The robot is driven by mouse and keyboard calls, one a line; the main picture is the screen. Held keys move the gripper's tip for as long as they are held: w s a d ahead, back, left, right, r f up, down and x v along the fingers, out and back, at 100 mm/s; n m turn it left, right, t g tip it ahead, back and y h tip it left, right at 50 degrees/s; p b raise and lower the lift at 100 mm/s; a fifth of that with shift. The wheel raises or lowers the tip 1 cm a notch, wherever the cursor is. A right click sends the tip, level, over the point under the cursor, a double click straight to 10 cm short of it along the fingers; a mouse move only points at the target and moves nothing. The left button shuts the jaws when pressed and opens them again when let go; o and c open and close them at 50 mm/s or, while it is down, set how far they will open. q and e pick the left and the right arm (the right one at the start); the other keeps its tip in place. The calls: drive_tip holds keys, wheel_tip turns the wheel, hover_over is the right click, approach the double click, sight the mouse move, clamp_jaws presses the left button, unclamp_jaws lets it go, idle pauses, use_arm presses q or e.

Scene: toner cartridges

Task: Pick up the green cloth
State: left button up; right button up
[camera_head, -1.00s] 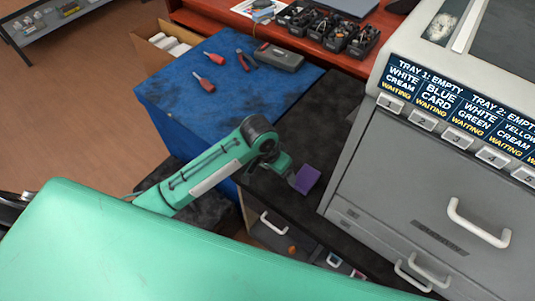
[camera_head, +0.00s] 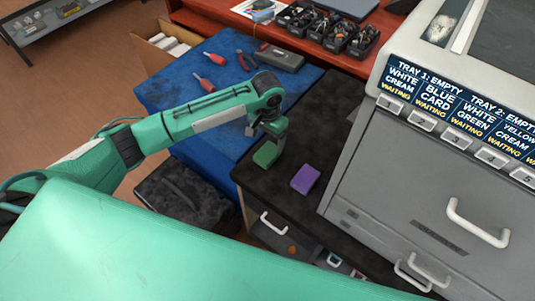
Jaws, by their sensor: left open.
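The green cloth (camera_head: 265,155) is a small, flat green piece on the black counter (camera_head: 305,135), near its left edge. My left gripper (camera_head: 275,139) hangs down from the wrist at the upper right edge of the cloth and hides part of it. It is open, with nothing seen in it. I cannot tell whether a finger touches the cloth. My right gripper is out of view.
A purple cloth (camera_head: 305,178) lies just right of the green one. A grey machine (camera_head: 410,170) with white handles stands at the right. A blue-topped surface (camera_head: 215,95) with red-handled tools and a black case is at the left.

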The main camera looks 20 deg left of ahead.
sight(267, 152)
use_arm(q)
wheel_tip(267, 152, down, 8)
drive_tip(key=shift+s+r+p, duration=0.1)
drive_tip(key=shift+p, duration=0.25)
drive_tip(key=c, duration=1.1)
